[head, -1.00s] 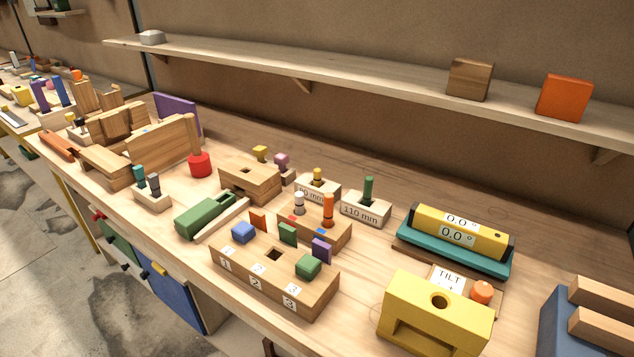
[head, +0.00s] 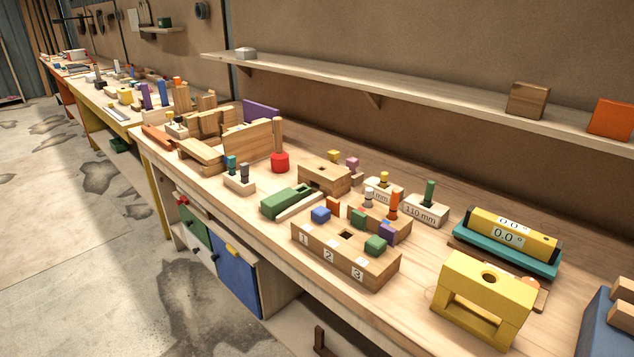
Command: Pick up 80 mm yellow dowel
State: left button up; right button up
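The yellow dowel (head: 384,178) stands upright in a small wooden block (head: 388,191) whose label is partly hidden and reads only "mm" now. It is on the bench behind the holder with the white and orange pegs. A green dowel (head: 430,193) stands in the block labelled 110 mm (head: 425,212) just to its right. Neither of my grippers shows in the head view.
The numbered block (head: 318,254) and yellow block (head: 481,303) stand along the bench's front. A green block (head: 287,201) lies left of them. A teal-based level (head: 505,251) is at right. A shelf (head: 420,98) runs above the back.

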aim_at(383, 180)
jog(key=u, duration=1.4)
jog(key=i, duration=2.55)
jog(key=z, duration=3)
